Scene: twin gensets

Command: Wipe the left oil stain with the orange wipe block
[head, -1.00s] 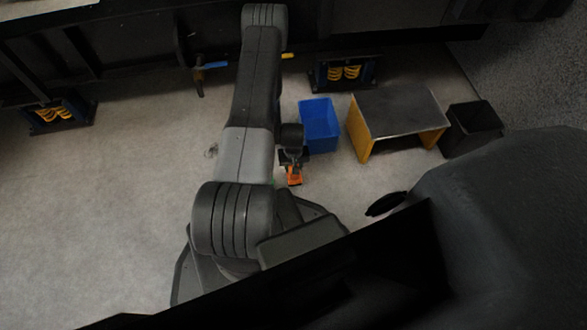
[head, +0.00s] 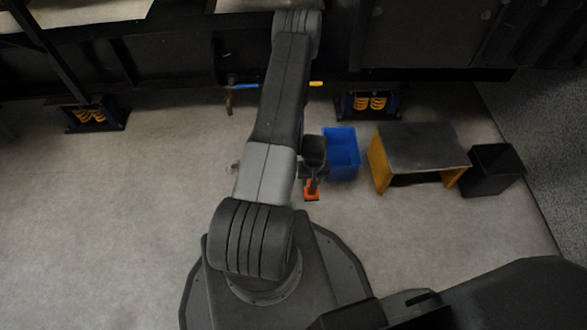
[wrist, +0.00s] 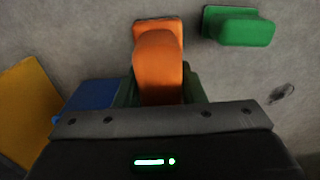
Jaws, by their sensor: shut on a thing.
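My gripper (head: 312,182) is shut on the orange wipe block (wrist: 158,68), seen in the wrist view with its handle toward the jaws. The block also shows in the head view (head: 312,196), low beside my arm, to the front of the blue bin. I cannot tell whether it touches the floor. A small dark mark (wrist: 281,93) lies on the floor right of the gripper in the wrist view. A dark mark (head: 233,169) also shows left of my arm in the head view. I cannot tell whether either is the left oil stain.
A green block (wrist: 238,27) lies right of the orange one in the wrist view. A blue bin (head: 341,152), a yellow-legged table (head: 420,146) and a black bin (head: 491,170) stand to the right. Dark machinery lines the back. Floor at left is clear.

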